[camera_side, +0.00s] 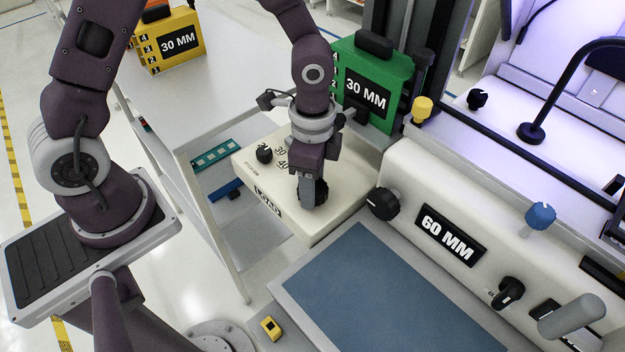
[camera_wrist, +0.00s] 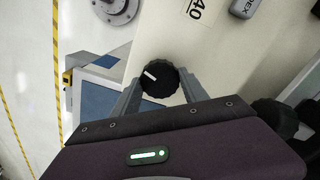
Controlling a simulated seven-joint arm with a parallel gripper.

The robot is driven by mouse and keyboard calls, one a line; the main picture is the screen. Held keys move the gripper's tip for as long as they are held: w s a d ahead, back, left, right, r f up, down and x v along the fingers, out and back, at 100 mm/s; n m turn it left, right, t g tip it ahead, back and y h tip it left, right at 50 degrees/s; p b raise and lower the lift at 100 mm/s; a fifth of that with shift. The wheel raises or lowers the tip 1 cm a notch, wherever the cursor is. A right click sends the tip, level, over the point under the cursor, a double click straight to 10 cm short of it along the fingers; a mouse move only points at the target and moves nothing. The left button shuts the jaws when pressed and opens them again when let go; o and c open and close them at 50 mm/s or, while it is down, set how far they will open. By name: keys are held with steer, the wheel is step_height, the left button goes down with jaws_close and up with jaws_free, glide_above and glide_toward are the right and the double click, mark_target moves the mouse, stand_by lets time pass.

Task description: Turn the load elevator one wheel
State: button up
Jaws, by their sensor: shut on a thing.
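The cream load elevator (camera_side: 345,205), labelled LOAD on its front face, stands in the middle of the side view. Its black wheel (camera_wrist: 159,79), with a white pointer mark, shows in the wrist view. The mark points to the upper left there. My gripper (camera_side: 313,195) points down over the elevator's top in the side view, and its fingers hide much of the wheel there. In the wrist view my gripper (camera_wrist: 160,85) has one grey finger on each side of the wheel, and it is shut on it.
A smaller black knob (camera_side: 264,154) sits beside the 30 and 40 marks on the elevator. A green 30 MM box (camera_side: 385,75) stands close behind my wrist. The cream 60 MM machine (camera_side: 400,170), with another black knob (camera_side: 382,204), is at the right. A blue-grey panel (camera_side: 375,300) lies in front.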

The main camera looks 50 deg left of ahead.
steer(key=shift+n, duration=0.5)
steer(key=o, duration=1.4)
steer(key=shift+c, duration=0.2)
step_height(320, 180, up, 7)
steer(key=shift+r, duration=0.1)
